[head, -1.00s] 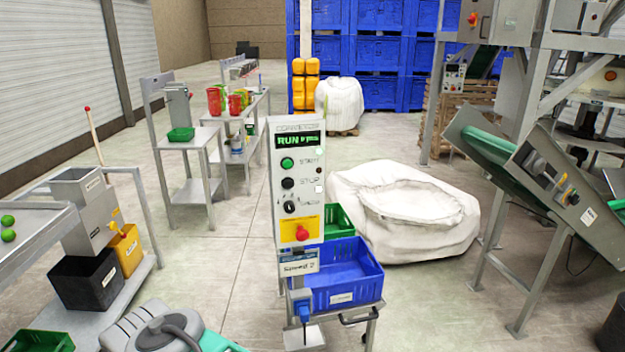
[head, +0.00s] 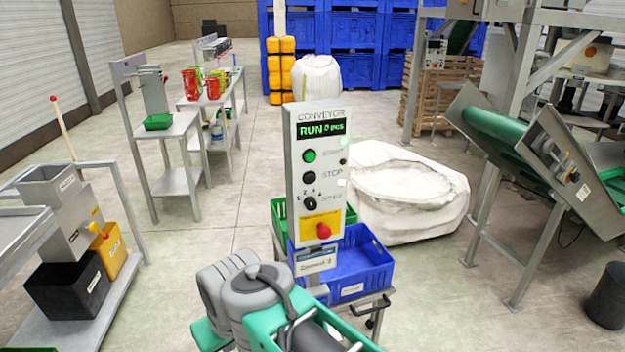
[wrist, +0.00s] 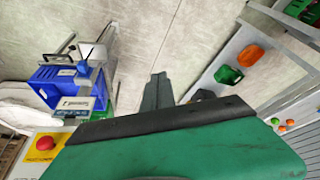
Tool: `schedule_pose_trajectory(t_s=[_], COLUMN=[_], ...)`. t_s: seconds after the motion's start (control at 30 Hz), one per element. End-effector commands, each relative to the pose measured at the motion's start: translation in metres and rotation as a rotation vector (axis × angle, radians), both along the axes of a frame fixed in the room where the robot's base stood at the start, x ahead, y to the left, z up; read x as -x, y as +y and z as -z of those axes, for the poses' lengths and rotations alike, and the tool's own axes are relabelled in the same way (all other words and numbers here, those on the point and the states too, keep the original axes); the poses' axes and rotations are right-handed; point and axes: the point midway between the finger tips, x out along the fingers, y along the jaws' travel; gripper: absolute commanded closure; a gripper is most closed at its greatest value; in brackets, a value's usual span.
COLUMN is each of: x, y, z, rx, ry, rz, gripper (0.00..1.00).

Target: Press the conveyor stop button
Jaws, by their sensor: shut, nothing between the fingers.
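The conveyor control panel (head: 318,170) stands upright on a post in the middle of the head view, its display reading RUN. From top to bottom it has a green start button (head: 309,156), a black stop button (head: 309,178) labelled STOP, a speed knob (head: 309,203) and a red mushroom button (head: 323,231) on a yellow plate. My arm rises at the bottom of the head view, in front of and below the panel; the fingertips are hidden there. In the wrist view my gripper (wrist: 165,88) is shut and empty, apart from the panel. The red button (wrist: 45,143) shows at lower left there.
A blue crate (head: 368,272) and a green crate (head: 280,222) sit on a cart behind the panel. A white bulk bag (head: 410,205) lies beyond. A conveyor frame (head: 545,165) stands at right, a bench with bins (head: 80,280) at left. Open floor lies between.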

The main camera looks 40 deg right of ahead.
Motion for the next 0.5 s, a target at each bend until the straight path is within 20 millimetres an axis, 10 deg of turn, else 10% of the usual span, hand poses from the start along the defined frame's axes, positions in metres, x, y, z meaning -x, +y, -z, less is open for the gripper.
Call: schedule_pose_trajectory(t_s=[0.17, 0.3, 0.5], x=[-0.048, -0.089, -0.080], y=[-0.040, -0.114, -0.233], z=[-0.032, -0.076, -0.129], rx=[-0.151, -0.351, -0.616], ry=[-0.085, -0.200, -0.340], rz=[0.254, 0.556, 0.909], gripper=[1.00, 1.00, 1.00])
